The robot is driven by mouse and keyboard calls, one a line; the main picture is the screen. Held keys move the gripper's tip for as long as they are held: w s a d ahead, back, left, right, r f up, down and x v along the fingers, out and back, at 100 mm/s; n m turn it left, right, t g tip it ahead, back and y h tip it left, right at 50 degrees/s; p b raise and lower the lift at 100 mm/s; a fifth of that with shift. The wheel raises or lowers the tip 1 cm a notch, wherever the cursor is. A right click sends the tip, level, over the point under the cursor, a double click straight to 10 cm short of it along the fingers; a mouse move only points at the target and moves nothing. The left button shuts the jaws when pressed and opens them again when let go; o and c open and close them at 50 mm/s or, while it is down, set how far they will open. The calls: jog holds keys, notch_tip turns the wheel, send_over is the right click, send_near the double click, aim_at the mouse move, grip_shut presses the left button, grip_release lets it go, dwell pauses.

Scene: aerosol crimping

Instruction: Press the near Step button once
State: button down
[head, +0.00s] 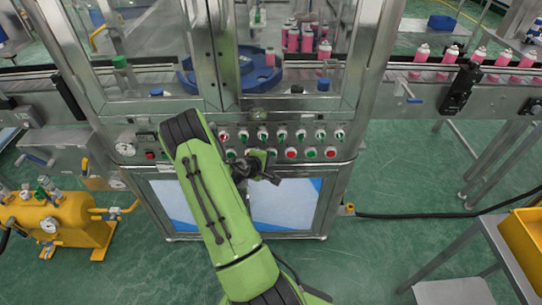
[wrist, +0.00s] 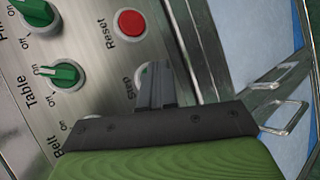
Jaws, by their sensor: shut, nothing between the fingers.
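My gripper (wrist: 158,68) is shut and empty, its narrow fingers pointing at the metal control panel (wrist: 100,55). In the wrist view its tips overlap the Step button (wrist: 143,72), beside the "Step" label. Only a pale rim with a little green of that button shows; the fingers hide the rest. I cannot tell whether the tips touch it. In the head view my dark gripper (head: 268,172) is in front of the panel's lower row, seen from above.
A red Reset button (wrist: 131,23) and a green Table knob (wrist: 66,74) are close by. In the head view, several knobs and more buttons, including a red one (head: 291,154), line the panel. A conveyor (head: 430,88) with pink cans runs to the right.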

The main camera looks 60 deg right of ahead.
jog(key=shift+a, duration=0.1)
jog(key=shift+s+a, duration=0.35)
jog(key=shift+a, duration=0.25)
jog(key=a, duration=0.1)
jog(key=s+a+b, duration=0.1)
jog(key=a, duration=0.1)
jog(key=s+a+b, duration=0.1)
jog(key=shift+s+a, duration=0.15)
jog(key=shift+a, duration=0.05)
dwell(1.0)
